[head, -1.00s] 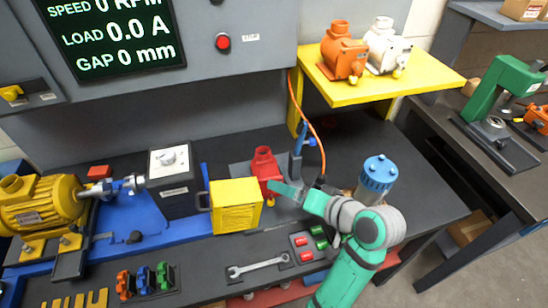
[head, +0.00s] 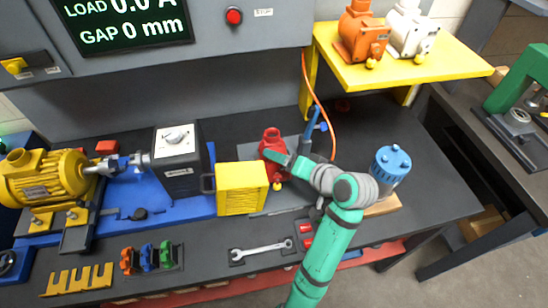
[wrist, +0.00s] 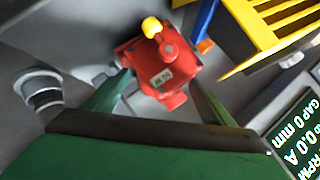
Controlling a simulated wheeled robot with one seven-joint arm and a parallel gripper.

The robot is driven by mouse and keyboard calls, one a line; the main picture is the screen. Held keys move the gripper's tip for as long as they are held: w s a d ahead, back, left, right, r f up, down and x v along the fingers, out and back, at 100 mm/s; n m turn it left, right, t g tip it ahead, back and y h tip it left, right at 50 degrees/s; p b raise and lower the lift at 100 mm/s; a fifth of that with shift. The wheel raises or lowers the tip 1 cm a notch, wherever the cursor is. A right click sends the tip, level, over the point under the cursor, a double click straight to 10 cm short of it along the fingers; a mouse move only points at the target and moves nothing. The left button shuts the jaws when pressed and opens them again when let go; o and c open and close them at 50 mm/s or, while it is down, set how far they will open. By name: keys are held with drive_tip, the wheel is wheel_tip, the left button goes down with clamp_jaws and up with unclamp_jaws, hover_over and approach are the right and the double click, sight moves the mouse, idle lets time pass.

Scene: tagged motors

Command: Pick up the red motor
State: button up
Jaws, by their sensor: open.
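The red motor (head: 272,150) stands on a grey plate on the dark bench, just behind and right of the yellow box. In the wrist view the red motor (wrist: 160,66) shows its labelled face and a yellow knob, between and beyond the two fingertips. My gripper (wrist: 160,98) is open and empty, with one green finger on each side of the motor's near part. In the head view my gripper (head: 286,163) is close to the motor's right side and covers part of it. Contact cannot be told.
The yellow box (head: 242,190) stands close on the left. A blue upright clamp (head: 309,128) and orange cable are behind. A blue-capped cylinder (head: 390,167) is right of my arm. An orange motor (head: 361,35) and a white motor (head: 410,30) sit on the yellow shelf (head: 440,71).

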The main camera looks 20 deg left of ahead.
drive_tip(key=shift+x, duration=1.2)
drive_tip(key=shift+f, duration=0.1)
drive_tip(key=c, duration=1.8)
drive_tip(key=shift+r, duration=0.2)
